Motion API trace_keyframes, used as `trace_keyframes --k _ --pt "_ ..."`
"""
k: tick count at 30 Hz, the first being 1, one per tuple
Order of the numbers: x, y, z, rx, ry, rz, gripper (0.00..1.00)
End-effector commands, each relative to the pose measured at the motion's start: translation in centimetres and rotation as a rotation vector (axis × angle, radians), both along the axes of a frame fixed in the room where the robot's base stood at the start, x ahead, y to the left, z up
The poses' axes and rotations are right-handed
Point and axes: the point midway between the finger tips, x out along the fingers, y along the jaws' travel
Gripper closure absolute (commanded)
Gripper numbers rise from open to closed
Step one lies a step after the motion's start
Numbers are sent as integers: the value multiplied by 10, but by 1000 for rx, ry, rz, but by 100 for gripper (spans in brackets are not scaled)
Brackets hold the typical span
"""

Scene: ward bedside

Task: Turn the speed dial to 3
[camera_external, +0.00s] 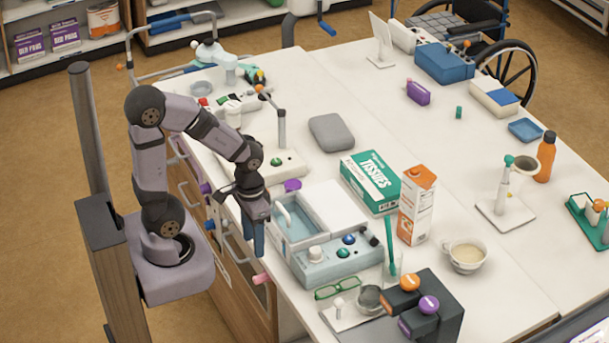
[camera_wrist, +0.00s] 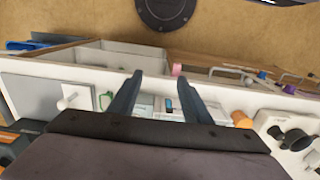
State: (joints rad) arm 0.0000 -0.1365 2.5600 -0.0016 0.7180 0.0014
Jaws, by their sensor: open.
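My gripper (camera_external: 257,238) points down beside the left side of a pale blue-grey control unit at the table's near edge. The unit's front panel (camera_external: 333,267) carries a white knob (camera_external: 316,254), a green button (camera_external: 343,253), a blue button (camera_external: 348,239) and a black lever (camera_external: 369,236). I cannot read any scale or number, so I cannot tell which part is the speed dial or where it points. In the wrist view my gripper (camera_wrist: 151,76) is open, its two dark fingers apart with nothing held between them. My gripper's own body hides much of the table there.
A tissue box (camera_external: 371,182) and an orange-and-white carton (camera_external: 416,205) stand right of the unit. Another white device (camera_external: 275,166) stands behind.

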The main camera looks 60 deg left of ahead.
Motion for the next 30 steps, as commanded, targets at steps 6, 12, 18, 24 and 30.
trace_keyframes --k 6,12,18,24,30 --pt "16 8 4 0 0 113 56" --pt "67 44 14 0 0 517 56" --pt "126 117 23 1 3 1121 56" --pt "161 209 22 2 6 1751 56" --pt "167 302 16 3 6 2331 56"
